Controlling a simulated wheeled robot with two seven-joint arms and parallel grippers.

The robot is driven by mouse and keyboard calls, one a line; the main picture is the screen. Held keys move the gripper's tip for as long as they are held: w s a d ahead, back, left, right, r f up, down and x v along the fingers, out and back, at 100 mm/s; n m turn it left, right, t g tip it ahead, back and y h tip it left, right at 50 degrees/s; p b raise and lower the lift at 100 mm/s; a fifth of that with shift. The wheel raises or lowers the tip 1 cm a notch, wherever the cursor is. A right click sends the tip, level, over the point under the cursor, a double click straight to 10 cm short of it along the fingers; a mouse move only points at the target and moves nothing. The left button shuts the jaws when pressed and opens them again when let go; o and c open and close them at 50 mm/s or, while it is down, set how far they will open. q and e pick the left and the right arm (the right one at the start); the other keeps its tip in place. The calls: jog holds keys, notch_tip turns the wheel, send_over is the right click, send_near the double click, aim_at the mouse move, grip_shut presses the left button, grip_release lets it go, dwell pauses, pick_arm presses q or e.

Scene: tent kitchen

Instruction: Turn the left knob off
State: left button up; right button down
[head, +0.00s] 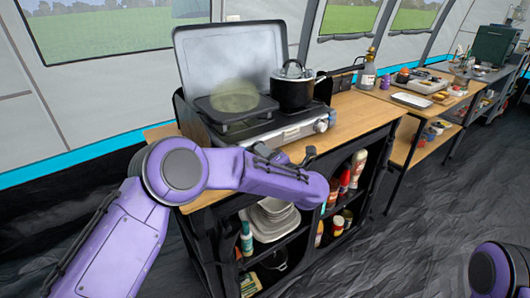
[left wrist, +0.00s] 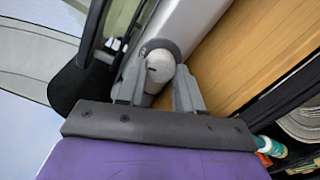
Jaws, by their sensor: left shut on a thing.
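The stove (head: 290,127) stands on the wooden counter, its lid raised. In the left wrist view, the left knob (left wrist: 160,66) is a pale round knob with a small dark mark, on the stove's grey front panel (left wrist: 186,28). My left gripper (left wrist: 158,76) is shut on this knob, with one finger on each side. In the head view my left gripper (head: 264,152) is mostly hidden behind my purple forearm, and the left knob cannot be seen there. A knob at the right end of the stove front (head: 321,125) is clear of my gripper. My right gripper is out of view.
A black pot (head: 292,90) with a lid stands on the stove's right side. The wooden counter (head: 355,112) is clear to the right. Open shelves below hold plates (head: 270,219) and bottles. A bottle (head: 368,72) stands farther back.

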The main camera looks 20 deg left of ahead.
pick_arm(q)
jog(key=shift+m+p, duration=0.4)
jog(key=shift+m, duration=0.6)
jog(key=o, duration=1)
jog(key=shift+o, duration=0.2)
